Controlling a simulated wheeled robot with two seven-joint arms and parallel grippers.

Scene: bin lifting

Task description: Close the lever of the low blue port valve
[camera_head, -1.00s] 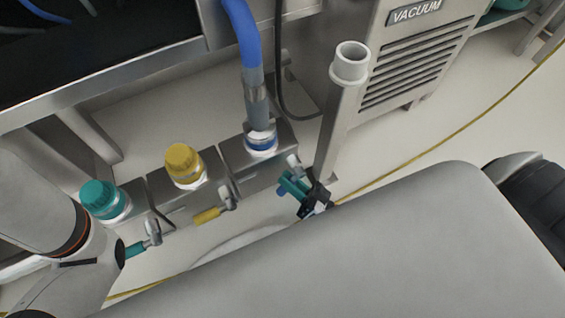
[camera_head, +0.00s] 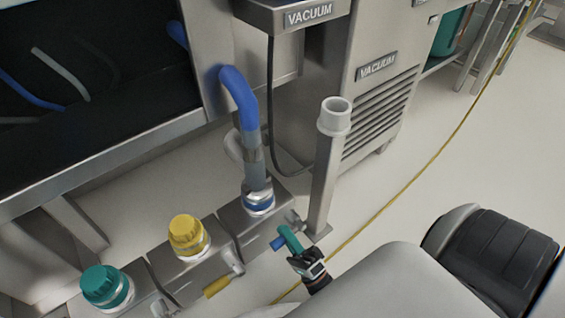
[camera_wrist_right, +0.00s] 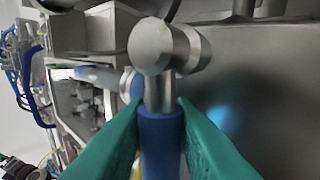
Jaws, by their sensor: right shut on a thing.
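The low blue port valve (camera_head: 258,201) has a blue ring on a metal block, with a blue hose (camera_head: 238,98) rising from it. Its lever has a metal pivot and a blue handle (camera_head: 277,243). My right gripper (camera_head: 286,238) has green fingers and is shut on the blue lever handle. In the right wrist view the blue handle (camera_wrist_right: 160,140) lies between the two green fingers (camera_wrist_right: 160,112), below its round metal pivot (camera_wrist_right: 158,46). The lever sticks out from the block's front side. My left gripper is not in view.
A yellow-capped valve (camera_head: 188,235) with a yellow lever (camera_head: 217,286) and a teal-capped valve (camera_head: 105,287) stand to the left. A grey post (camera_head: 323,175) rises just right of the blue valve. A yellow cable (camera_head: 420,165) crosses open floor at right.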

